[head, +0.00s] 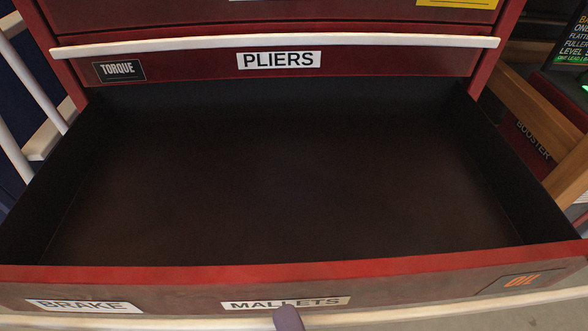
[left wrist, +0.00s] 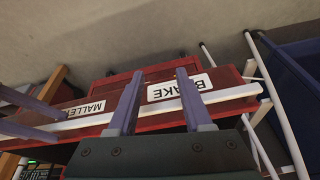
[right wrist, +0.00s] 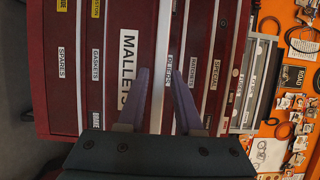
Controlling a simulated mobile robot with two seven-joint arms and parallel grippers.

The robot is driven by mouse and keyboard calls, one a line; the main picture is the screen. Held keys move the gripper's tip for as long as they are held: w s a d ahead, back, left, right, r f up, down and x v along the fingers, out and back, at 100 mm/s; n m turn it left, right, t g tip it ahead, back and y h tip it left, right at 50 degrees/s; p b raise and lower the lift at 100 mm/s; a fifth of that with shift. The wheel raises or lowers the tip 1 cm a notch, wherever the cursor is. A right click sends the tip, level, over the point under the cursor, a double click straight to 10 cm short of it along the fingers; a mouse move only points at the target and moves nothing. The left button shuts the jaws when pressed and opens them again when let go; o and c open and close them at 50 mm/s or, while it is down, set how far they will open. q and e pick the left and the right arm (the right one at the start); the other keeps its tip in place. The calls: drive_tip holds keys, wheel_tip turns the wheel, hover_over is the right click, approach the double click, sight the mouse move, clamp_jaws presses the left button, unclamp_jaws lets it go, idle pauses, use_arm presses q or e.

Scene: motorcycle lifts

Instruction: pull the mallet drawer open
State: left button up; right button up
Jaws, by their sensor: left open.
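The mallet drawer stands pulled out in the head view, its dark interior (head: 280,170) empty. Its red front (head: 180,280) bears the MALLETS label (head: 285,303). A pale handle bar (head: 430,312) runs along the front's lower edge. One purple finger of my right gripper (head: 288,318) shows by that label. In the right wrist view my right gripper (right wrist: 160,82) is open, its fingers on either side of the handle bar (right wrist: 163,40) with gaps. My left gripper (left wrist: 158,74) is open and empty in the left wrist view, its fingers appearing across the bar near the BRAKE label (left wrist: 180,88).
The closed PLIERS drawer (head: 200,65) with its own pale handle (head: 280,42) is above. A wooden frame (head: 540,105) stands at the right and white rails (head: 30,80) at the left. In the left wrist view a blue bin (left wrist: 295,75) stands right of the rails.

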drive_tip(key=shift+o, duration=0.9)
drive_tip(key=v, duration=1)
drive_tip(key=shift+p, duration=0.3)
drive_tip(key=shift+r, duration=0.1)
drive_tip(key=w+d+r+n+g+h+p, duration=0.1)
drive_tip(key=w+r+n+g+p, duration=0.4)
drive_tip(key=r+p, duration=0.75)
drive_tip(key=w+d+r+n+g+h+p, duration=0.1)
drive_tip(key=w+d+r+n+g+p, duration=0.15)
drive_tip(key=w+r+n+p, duration=0.75)
drive_tip(key=s+d+r+g+h+p, duration=0.25)
drive_tip(key=s+d+r+p, duration=0.2)
drive_tip(key=r+p, duration=0.45)
drive_tip(key=s+d+r+g+h+p, duration=0.25)
drive_tip(key=d+r+p, duration=0.25)
drive_tip(key=r+p, duration=0.4)
wheel_tip(320, 180, up, 37)
drive_tip(key=p, duration=3.6)
drive_tip(key=shift+s+d+n+p, duration=0.25)
drive_tip(key=shift+s+n+p, duration=0.05)
drive_tip(key=shift+s+p, duration=0.15)
